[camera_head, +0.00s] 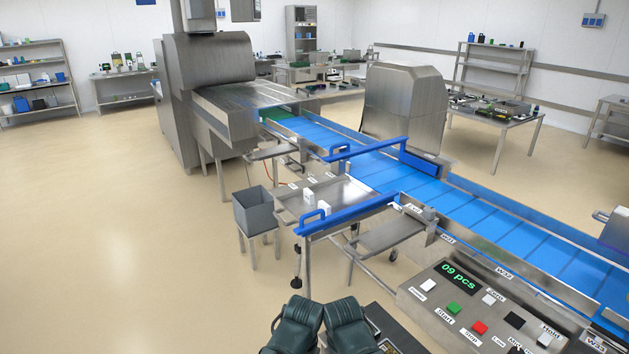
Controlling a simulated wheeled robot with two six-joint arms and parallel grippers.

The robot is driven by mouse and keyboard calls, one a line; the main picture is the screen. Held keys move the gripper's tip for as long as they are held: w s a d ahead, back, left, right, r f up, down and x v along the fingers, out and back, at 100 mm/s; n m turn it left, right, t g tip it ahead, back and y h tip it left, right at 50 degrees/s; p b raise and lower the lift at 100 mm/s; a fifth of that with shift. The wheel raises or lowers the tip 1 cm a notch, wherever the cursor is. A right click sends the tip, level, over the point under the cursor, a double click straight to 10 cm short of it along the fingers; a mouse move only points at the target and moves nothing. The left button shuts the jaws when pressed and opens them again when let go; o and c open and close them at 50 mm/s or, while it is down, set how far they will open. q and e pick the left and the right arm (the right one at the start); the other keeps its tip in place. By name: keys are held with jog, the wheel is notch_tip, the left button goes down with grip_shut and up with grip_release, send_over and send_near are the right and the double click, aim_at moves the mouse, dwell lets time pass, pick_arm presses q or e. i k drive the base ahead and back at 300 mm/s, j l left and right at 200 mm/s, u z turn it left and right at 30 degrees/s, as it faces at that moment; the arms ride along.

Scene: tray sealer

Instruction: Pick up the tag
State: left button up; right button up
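I cannot make out a tag for certain. Two small white upright pieces, one (308,196) behind the other (324,207), stand on a small steel side table (290,203) left of the conveyor.
A blue conveyor belt (440,206) runs diagonally from the sealing machine to the lower right. A control panel (470,312) reads "09 pcs". A grey bin (254,212) stands left; the left floor is clear.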

aim_at(309, 195)
jog(key=i+j+z, duration=0.3)
jog(key=i+j, duration=0.75)
